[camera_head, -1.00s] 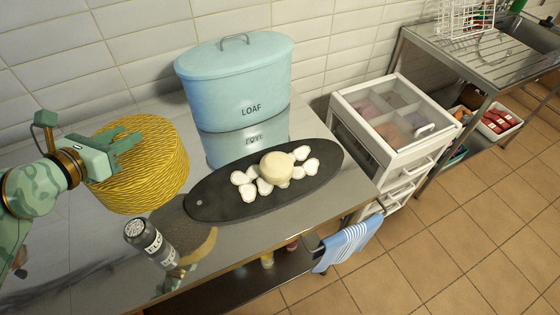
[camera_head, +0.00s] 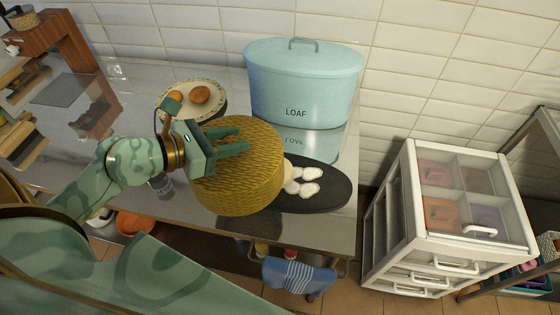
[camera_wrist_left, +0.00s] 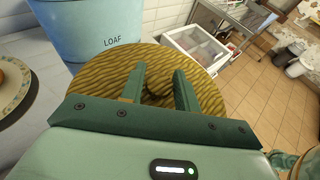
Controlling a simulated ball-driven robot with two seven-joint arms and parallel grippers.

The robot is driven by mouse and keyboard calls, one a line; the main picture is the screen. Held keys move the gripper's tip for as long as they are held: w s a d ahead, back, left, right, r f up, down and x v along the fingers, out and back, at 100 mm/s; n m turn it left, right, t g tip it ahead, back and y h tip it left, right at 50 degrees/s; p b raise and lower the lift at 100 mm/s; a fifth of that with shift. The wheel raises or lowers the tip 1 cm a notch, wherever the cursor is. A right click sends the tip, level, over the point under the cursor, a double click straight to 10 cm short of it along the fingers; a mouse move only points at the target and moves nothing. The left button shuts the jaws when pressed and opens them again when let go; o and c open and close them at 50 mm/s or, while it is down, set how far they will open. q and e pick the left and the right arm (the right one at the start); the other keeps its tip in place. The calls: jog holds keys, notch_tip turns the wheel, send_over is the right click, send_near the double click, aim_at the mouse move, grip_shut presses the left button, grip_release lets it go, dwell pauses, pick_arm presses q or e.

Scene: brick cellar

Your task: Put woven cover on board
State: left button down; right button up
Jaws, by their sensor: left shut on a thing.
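The woven cover (camera_head: 250,180) is a yellow basket-like dome, held upright in front of the left part of the dark oval board (camera_head: 335,190). My left gripper (camera_head: 238,140) is shut on it at the top. In the left wrist view the fingers (camera_wrist_left: 158,78) close around a knob on the cover (camera_wrist_left: 105,75). White pieces (camera_head: 311,188) on the board show beside the cover's right edge. The round cheese and the board's left part are hidden. I cannot tell whether the cover touches the board. My right gripper is not in view.
A light blue LOAF tin (camera_head: 305,90) stands behind the board. A white drawer unit (camera_head: 445,215) stands right of the counter. A blue towel (camera_head: 298,276) hangs in front.

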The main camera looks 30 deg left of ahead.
aim_at(256, 134)
pick_arm(q)
jog(key=x, duration=0.3)
jog(key=a+x, duration=0.1)
jog(key=x, duration=0.1)
jog(key=shift+w+d+f, duration=0.25)
jog(key=shift+w+f, duration=0.1)
jog(key=shift+w, duration=0.15)
jog(key=w+d+f+b, duration=0.1)
jog(key=f, duration=0.2)
jog(key=w+f+b, duration=0.1)
jog(key=w+f, duration=0.1)
jog(key=f, duration=0.1)
jog(key=w+d+f+b, duration=0.1)
jog(key=w+f, duration=0.1)
jog(key=f, duration=0.1)
jog(key=shift+w+d+f+b, duration=0.2)
jog(key=shift+d+f+b, duration=0.1)
jog(key=shift+f+b, duration=0.1)
jog(key=shift+r, duration=0.15)
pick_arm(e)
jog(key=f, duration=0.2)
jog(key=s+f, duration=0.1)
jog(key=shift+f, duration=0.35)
pick_arm(q)
jog(key=c, duration=1)
grip_release()
jog(key=shift+c, duration=0.2)
